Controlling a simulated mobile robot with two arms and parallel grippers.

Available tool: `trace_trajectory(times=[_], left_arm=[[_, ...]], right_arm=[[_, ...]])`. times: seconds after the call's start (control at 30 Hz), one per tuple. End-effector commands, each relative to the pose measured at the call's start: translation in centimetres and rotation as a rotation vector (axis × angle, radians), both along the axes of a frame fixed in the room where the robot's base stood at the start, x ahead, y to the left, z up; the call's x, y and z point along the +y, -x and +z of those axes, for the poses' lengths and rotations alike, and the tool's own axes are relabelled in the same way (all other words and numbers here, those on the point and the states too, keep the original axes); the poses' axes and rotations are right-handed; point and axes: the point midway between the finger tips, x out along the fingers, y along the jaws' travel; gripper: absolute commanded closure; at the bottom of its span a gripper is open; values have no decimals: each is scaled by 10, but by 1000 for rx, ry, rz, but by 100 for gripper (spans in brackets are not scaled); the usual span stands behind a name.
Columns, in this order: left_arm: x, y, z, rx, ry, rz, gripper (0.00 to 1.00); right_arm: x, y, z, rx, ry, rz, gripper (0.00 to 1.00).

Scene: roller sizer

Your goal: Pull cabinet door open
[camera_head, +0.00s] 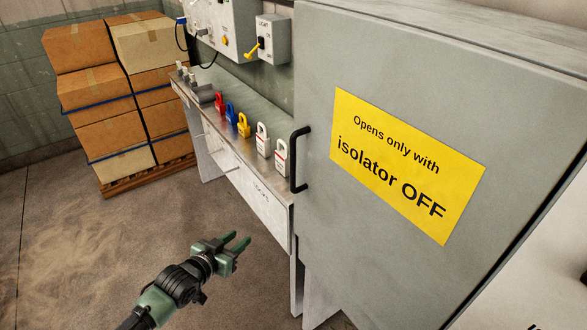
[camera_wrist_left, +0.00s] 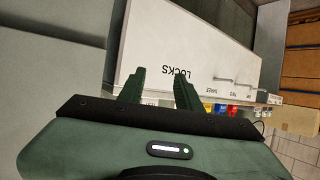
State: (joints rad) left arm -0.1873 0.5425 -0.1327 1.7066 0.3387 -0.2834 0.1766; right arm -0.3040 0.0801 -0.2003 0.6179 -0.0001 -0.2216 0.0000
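The grey cabinet door (camera_head: 330,235) fills the right of the head view and looks closed. It carries a yellow sign (camera_head: 405,165) reading "Opens only with isolator OFF". A black bar handle (camera_head: 296,160) stands upright at the door's left edge. My left gripper (camera_head: 238,242) is below and to the left of the handle, apart from it, over the floor. Its two green fingers are spread with nothing between them, and they also show in the left wrist view (camera_wrist_left: 160,88). A small dark piece at the lower right edge of the head view is too little to identify.
A narrow shelf labelled LOCKS (camera_head: 262,200) with several padlocks stands left of the door. Above it is a wall switch box (camera_head: 273,40) with a yellow lever. Boxes stacked on a pallet (camera_head: 150,182) stand at the back left. The floor (camera_head: 80,250) at the left is clear.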

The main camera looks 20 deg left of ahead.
Motion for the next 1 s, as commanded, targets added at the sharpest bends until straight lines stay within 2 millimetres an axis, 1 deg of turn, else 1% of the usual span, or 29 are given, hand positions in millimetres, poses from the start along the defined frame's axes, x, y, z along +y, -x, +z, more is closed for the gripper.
trace_trajectory(times=[0.03,0.07,0.1,0.2,0.3,0.33,0.4,0.43,0.5,0.57,0.9,1.0], left_arm=[[-14,-12,52,-89,16,-48,66],[-23,-15,80,-133,29,-75,66],[-36,-16,114,-185,47,-111,66],[-68,-8,184,-288,80,-200,66],[-92,5,230,-353,104,-270,66],[-98,9,239,-365,109,-285,66],[-106,15,254,-385,118,-311,66],[-109,17,258,-391,121,-318,66],[-114,16,264,-399,125,-326,66],[-116,12,266,-400,126,-327,66],[-138,-33,267,-401,126,-326,66],[-143,-42,266,-400,126,-326,66]], right_arm=[[0,1,-5,1,0,0,64],[0,1,-6,1,0,0,64],[0,1,-7,1,0,0,64],[0,0,-10,0,0,0,64],[0,-2,-12,-3,-1,0,64],[0,-3,-12,-4,-1,0,64],[0,-4,-12,-6,-1,0,64],[0,-4,-12,-7,-1,0,64],[1,-4,-11,-7,-1,0,64],[0,-4,-9,-7,-1,0,64],[1,-5,6,-8,-1,0,64],[1,-5,8,-9,-1,0,64]])
